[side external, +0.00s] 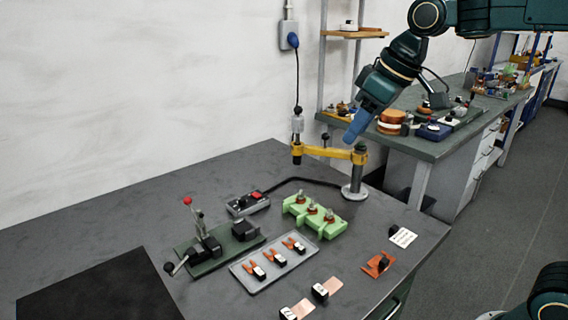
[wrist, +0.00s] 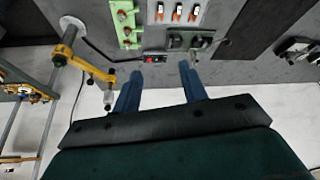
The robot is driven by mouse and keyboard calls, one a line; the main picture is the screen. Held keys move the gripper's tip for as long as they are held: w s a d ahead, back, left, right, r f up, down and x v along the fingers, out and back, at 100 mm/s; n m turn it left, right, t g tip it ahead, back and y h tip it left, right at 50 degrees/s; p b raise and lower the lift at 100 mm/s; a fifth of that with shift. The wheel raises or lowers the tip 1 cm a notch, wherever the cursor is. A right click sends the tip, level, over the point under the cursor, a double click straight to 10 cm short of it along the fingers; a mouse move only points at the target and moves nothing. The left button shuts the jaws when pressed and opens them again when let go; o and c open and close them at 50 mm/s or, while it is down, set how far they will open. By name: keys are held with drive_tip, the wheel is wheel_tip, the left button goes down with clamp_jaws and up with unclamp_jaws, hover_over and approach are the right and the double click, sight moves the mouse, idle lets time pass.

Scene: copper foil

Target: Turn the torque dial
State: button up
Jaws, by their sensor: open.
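I cannot tell for sure which part is the torque dial; no dial marking is legible. A small grey control box (side external: 248,203) with a red part and a black part on top stands on the dark bench, wired by a black cable. It also shows in the wrist view (wrist: 155,58), just beyond my fingertips. A grey driver (side external: 297,124) hangs from a cord at the end of a yellow swing arm (side external: 325,152). My gripper (side external: 348,139) is high above the bench, near the yellow arm's post. In the wrist view my blue fingers (wrist: 160,70) are apart, with nothing between them.
A green block (side external: 314,217) with several posts, a grey tray (side external: 272,265) of clips and a green-based lever press (side external: 215,250) stand near the box. A black mat (side external: 95,285) lies at front left.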

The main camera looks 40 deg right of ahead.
drive_tip(key=w+f+n, duration=0.1)
drive_tip(key=w, duration=0.8)
drive_tip(key=n+g+y, duration=0.2)
drive_tip(key=n, duration=0.3)
hover_over(242, 199)
drive_tip(key=s+d, duration=0.4)
wheel_tip(242, 199, down, 16)
drive_tip(key=shift+f, duration=0.2)
drive_tip(key=shift+w+d, duration=0.1)
drive_tip(key=x, duration=1.3)
drive_tip(key=shift+w+f, duration=0.3)
clamp_jaws()
